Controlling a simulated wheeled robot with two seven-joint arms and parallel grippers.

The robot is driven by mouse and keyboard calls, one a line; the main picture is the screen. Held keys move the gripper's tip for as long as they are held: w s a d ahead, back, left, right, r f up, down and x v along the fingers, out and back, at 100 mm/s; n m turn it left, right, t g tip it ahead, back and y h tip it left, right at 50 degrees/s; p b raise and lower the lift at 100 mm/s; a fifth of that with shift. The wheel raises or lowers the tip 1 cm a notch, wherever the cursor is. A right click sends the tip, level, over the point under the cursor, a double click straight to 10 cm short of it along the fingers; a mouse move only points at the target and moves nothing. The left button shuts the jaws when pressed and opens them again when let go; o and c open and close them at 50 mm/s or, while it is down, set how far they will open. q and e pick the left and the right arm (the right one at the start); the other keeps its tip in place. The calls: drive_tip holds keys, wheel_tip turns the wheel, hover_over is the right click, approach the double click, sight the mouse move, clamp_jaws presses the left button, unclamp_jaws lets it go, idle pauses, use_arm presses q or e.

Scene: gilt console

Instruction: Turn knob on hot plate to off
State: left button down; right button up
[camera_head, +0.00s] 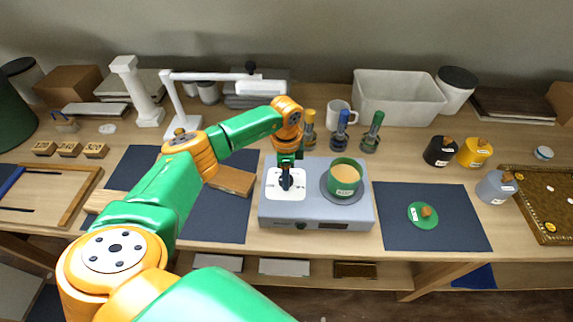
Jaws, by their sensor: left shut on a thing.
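The hot plate (345,214) is a pale grey-blue box on the wooden table, in the middle of the head view. A white square panel (273,191) with small dark marks lies on the left of its top. My left gripper (286,182) points down over this panel and is shut on the dark knob at its centre. The fingers mostly hide the knob, so I cannot tell its setting. A green pot (345,187) with tan contents stands on the round grey plate to the right. A small round dark part (301,225) shows on the front face. My right gripper is not in view.
A wooden block (233,181) lies to the left.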

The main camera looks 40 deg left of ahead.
use_arm(q)
drive_tip(key=shift+c, duration=1.8)
unclamp_jaws()
drive_tip(key=shift+a, duration=0.1)
drive_tip(key=shift+r, duration=0.1)
wheel_tip(320, 180, up, 6)
drive_tip(key=shift+b, duration=0.95)
drive_tip(key=shift+r, duration=0.5)
drive_tip(key=shift+s+f, duration=0.1)
